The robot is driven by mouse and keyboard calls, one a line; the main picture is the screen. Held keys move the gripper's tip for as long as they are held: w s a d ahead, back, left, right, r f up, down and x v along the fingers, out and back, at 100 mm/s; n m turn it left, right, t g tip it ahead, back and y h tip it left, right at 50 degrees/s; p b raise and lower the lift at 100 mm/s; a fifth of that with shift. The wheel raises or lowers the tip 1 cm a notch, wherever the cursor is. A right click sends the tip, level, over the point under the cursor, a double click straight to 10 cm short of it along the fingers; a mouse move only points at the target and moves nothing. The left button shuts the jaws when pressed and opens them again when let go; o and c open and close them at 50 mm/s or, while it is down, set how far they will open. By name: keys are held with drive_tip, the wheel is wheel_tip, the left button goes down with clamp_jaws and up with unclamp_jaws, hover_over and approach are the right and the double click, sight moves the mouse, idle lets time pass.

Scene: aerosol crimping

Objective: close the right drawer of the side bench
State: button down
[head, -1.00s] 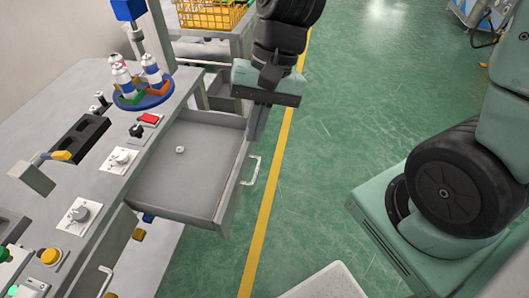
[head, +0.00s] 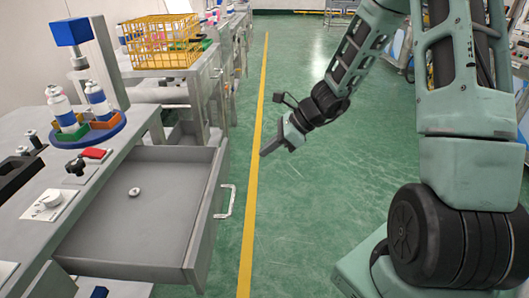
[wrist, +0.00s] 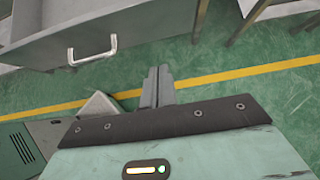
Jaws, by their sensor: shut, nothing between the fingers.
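The right drawer (head: 150,215) of the side bench is pulled out, with a small round metal part (head: 134,191) lying in it. Its white bar handle (head: 226,202) is on the front panel facing the aisle; the handle also shows in the wrist view (wrist: 92,50) at upper left. My gripper (head: 265,153) is shut and empty. It hangs over the aisle floor, right of the drawer front and apart from the handle. In the wrist view the fingers (wrist: 157,85) are together over the floor.
A yellow wire basket (head: 160,42) stands on a bench farther back. The green aisle floor (head: 300,215) right of the yellow line is largely clear.

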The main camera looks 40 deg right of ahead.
sight(226, 169)
drive_tip(key=shift+w+a+f+b, duration=0.35)
drive_tip(key=shift+w+a+f, duration=0.55)
drive_tip(key=shift+a, duration=0.35)
drive_tip(key=shift+w+a+f+b, duration=0.3)
drive_tip(key=shift+w+a+f, duration=0.5)
drive_tip(key=shift+a, duration=0.4)
drive_tip(key=shift+w+a+f+b, duration=0.35)
drive_tip(key=shift+w+a+f, duration=0.55)
drive_tip(key=shift+a, duration=0.35)
drive_tip(key=shift+w+a+r, duration=0.1)
